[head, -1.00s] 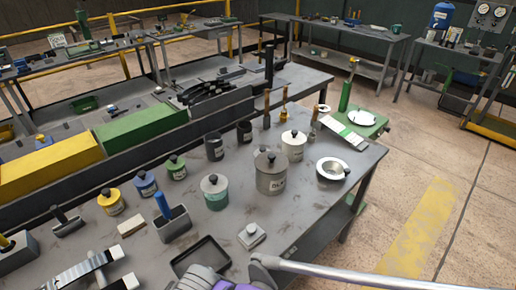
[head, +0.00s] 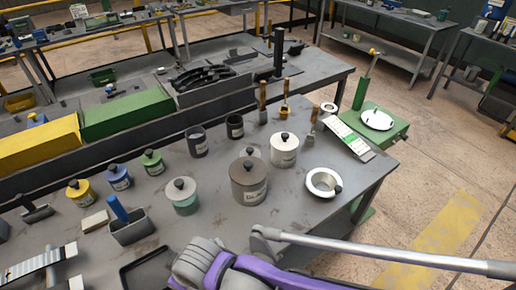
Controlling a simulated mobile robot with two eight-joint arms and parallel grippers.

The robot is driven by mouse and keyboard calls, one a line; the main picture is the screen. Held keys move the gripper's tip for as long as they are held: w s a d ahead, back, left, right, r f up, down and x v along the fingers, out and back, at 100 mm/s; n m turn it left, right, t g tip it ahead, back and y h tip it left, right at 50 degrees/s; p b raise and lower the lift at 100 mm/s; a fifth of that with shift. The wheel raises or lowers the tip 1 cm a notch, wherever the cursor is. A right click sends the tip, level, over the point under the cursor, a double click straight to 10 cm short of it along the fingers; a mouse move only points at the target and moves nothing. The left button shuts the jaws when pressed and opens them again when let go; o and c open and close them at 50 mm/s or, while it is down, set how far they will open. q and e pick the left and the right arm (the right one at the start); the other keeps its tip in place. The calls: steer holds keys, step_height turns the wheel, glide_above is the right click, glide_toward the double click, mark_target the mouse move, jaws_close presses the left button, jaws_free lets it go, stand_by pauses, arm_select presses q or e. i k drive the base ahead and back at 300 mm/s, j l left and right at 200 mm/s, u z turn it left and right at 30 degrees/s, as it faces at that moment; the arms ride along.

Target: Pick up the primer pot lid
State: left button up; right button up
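I cannot read which pot is the primer pot. A teal and grey pot (head: 186,206) with a grey lid and dark knob (head: 179,184) stands on the near bench. To its right is a large grey-brown labelled pot (head: 249,192) with a dark-knobbed lid. A white pot (head: 284,156) with a lid and dark knob stands behind that one. Every one of these lids sits on its pot. Purple and grey arm parts of mine cross the bottom, in front of the bench's near edge. No fingertips of either gripper can be made out.
Small yellow (head: 80,194), blue (head: 119,178) and green (head: 152,163) pots and a blue-handled tool in a grey holder (head: 134,228) stand at left. Dark cups (head: 196,143) and brushes are behind. A dark tray (head: 150,268) lies in front.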

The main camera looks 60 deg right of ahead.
mark_target(249, 150)
steer(key=k+l, duration=0.15)
steer(key=l, duration=0.25)
steer(key=k+l, duration=0.15)
steer(key=l, duration=0.2)
steer(key=k+l, duration=0.15)
steer(key=l, duration=0.25)
steer(key=k+l, duration=0.1)
steer(key=l, duration=0.25)
steer(key=k+l, duration=0.15)
steer(key=l, duration=0.25)
